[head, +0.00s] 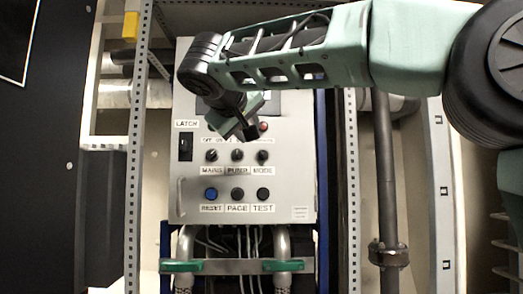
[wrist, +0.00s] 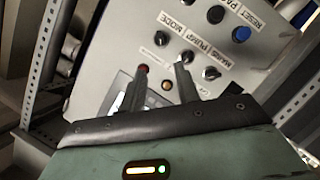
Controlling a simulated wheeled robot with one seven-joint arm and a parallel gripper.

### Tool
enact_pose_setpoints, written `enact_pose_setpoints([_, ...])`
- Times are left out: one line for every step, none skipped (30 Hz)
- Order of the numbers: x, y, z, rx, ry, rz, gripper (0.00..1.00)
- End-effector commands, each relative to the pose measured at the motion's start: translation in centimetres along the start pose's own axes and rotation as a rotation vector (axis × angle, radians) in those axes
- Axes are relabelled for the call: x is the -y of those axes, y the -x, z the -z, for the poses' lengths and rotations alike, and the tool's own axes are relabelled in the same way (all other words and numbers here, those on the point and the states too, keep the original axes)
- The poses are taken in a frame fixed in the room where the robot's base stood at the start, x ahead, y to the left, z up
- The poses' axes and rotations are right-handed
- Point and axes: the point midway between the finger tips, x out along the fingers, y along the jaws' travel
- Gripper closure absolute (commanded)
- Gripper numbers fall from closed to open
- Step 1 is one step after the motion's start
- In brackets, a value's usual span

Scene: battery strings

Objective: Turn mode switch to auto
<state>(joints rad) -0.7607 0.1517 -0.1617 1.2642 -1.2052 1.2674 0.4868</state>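The mode switch (head: 263,156) is a small dark rotary knob above the MODE label, at the right of a row of three on the grey panel. It also shows in the wrist view (wrist: 161,38), where the picture is turned. Its setting is too small to read. My gripper (head: 250,135) is in front of the panel, just above the knob row. In the wrist view my gripper (wrist: 160,72) is open and empty, with two dark fingers apart. The mode switch shows beyond the fingertips; the right fingertip overlaps the view close to the pump knob (wrist: 187,57).
Nearby are the mains knob (head: 211,156), a red lamp (wrist: 143,68), an amber lamp (wrist: 167,85), a black latch switch (head: 185,147) and the blue reset button (head: 211,194). Perforated metal uprights (head: 138,160) flank the panel. A grey pipe (head: 384,170) stands at right.

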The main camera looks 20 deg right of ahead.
Motion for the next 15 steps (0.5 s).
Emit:
enact_pose_setpoints([-0.3,-1.0,0.1,0.005,0.003,-0.003,0.68])
enact_pose_setpoints([-0.3,-1.6,0.1,0.006,0.004,-0.003,0.68])
enact_pose_setpoints([-0.3,-2.5,0.2,0.005,0.003,-0.003,0.68])
enact_pose_setpoints([-0.4,-3.1,0.2,0.005,0.002,-0.002,0.68])
enact_pose_setpoints([-0.4,-3.7,0.1,0.005,0.003,-0.002,0.68])
enact_pose_setpoints([-0.3,-4.6,0.2,0.005,0.004,-0.002,0.68])
enact_pose_setpoints([-0.3,-5.2,0.2,0.005,0.004,-0.002,0.68])
enact_pose_setpoints([-0.3,-5.8,0.2,0.005,0.003,-0.002,0.68])
enact_pose_setpoints([-0.3,-6.7,0.2,0.005,0.003,-0.001,0.68])
enact_pose_setpoints([-0.3,-7.3,0.2,0.005,0.004,-0.001,0.68])
enact_pose_setpoints([-0.3,-7.9,0.2,0.005,0.005,-0.001,0.68])
enact_pose_setpoints([-0.3,-8.8,0.2,0.006,0.004,-0.001,0.68])
enact_pose_setpoints([-0.3,-9.4,0.1,0.005,0.003,0.0,0.68])
enact_pose_setpoints([-0.3,-9.9,0.2,0.004,0.004,0.0,0.68])
enact_pose_setpoints([-0.3,-10.7,0.2,0.005,0.004,0.0,0.68])
